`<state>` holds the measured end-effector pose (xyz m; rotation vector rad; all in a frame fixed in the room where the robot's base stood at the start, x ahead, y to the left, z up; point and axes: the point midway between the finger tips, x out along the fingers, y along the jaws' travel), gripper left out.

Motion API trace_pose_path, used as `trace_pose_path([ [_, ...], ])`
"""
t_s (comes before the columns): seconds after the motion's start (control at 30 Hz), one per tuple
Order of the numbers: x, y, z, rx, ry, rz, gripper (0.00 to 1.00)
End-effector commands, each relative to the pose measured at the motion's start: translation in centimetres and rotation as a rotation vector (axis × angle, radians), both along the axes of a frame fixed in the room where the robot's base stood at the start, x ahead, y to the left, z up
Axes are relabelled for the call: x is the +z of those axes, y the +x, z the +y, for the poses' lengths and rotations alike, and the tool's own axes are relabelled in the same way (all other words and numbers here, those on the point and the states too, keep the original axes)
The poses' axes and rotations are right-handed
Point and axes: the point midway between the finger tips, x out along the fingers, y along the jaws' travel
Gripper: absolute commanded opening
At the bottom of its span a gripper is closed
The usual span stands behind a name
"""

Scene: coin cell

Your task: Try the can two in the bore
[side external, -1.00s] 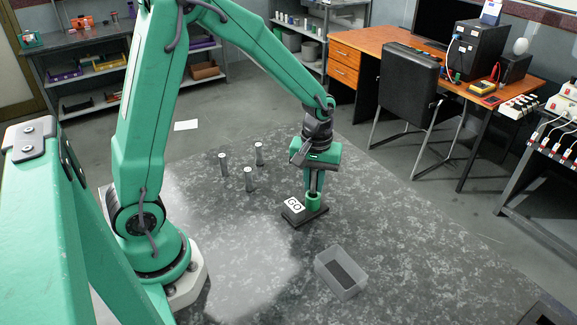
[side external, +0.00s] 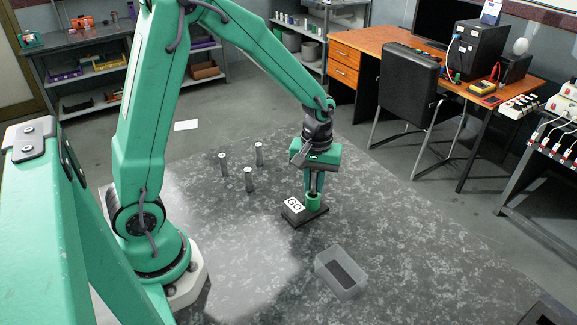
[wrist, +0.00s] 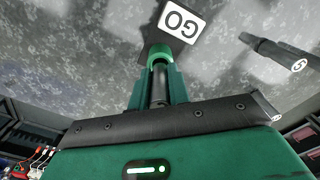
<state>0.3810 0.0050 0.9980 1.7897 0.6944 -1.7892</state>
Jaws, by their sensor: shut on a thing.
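My gripper (side external: 314,188) points down over the green ring of the bore (side external: 313,201), which stands on a black block with a white GO label (side external: 295,205). In the wrist view the green fingers (wrist: 159,76) are shut on a dark grey can (wrist: 159,88). The can's lower end meets the green ring (wrist: 160,52); how deep it sits inside is hidden. Three other grey cans stand upright to the left of the block: one at the left (side external: 224,162), one in front (side external: 248,180), one at the back (side external: 259,154).
A clear open bin (side external: 341,271) with a dark floor stands on the speckled table in front and to the right of the block. One standing can with a marked white top (wrist: 280,52) shows at the wrist view's right. The table between is bare.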

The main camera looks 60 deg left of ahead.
Motion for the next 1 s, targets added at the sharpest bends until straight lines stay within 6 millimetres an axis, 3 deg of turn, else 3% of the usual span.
trace_pose_path([
  [0.9, -1.6, 0.0, 0.0, 0.0, 0.0, 0.0, 0.0],
  [0.93, -1.6, 0.0, 0.0, 0.0, 0.0, 0.0, 0.24],
  [1.0, -1.6, 0.0, 0.0, 0.0, 0.0, 0.0, 0.38],
])
